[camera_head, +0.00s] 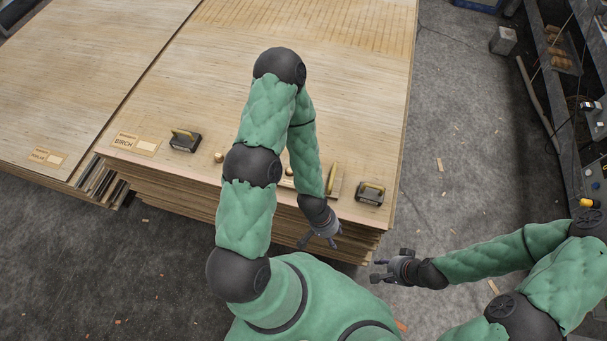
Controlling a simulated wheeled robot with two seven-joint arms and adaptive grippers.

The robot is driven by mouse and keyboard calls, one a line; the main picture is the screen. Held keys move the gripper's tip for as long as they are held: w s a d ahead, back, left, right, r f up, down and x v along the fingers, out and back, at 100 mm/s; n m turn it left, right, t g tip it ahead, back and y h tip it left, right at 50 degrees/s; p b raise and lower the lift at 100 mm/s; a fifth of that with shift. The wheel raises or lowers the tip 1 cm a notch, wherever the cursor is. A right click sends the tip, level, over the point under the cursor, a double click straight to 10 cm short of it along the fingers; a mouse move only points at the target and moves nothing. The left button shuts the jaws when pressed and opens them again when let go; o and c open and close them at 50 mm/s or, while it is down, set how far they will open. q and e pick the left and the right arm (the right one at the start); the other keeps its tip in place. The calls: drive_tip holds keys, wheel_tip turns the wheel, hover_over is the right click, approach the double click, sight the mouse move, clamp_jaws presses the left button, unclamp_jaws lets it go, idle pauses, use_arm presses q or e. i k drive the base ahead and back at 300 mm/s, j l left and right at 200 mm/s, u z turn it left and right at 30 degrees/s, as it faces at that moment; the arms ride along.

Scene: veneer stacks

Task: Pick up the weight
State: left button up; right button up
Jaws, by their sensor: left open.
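One weight (184,140) is near the front left, beside the birch label. The other weight (370,193) is near the front right corner. My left gripper (320,242) is open and empty, pointing down by the front edge of the stack, left of and nearer than the right-hand weight. It is apart from both weights. My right gripper (377,271) looks open and empty, in front of the stack near its right corner.
The birch label (136,144) lies at the stack's front left. A small brass knob (219,157) and a partly hidden tool (336,182) lie near my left arm. Another stack (62,75) stands left. Shelving (567,100) runs along the right; the floor between is mostly clear.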

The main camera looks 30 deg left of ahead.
sight(372, 195)
drive_tip(key=j+u, duration=0.2)
drive_tip(key=u, duration=0.9)
drive_tip(key=z, duration=1)
drive_tip(key=k, duration=0.25)
drive_tip(key=k+u, duration=0.1)
drive_tip(key=u, duration=0.3)
drive_tip(key=k+u, duration=0.15)
drive_tip(key=u, duration=0.2)
drive_tip(key=k+u, duration=0.1)
drive_tip(key=u, duration=0.3)
drive_tip(key=k+l+u, duration=0.1)
drive_tip(key=l+u, duration=0.3)
drive_tip(key=l, duration=0.6)
drive_tip(key=i, duration=0.2)
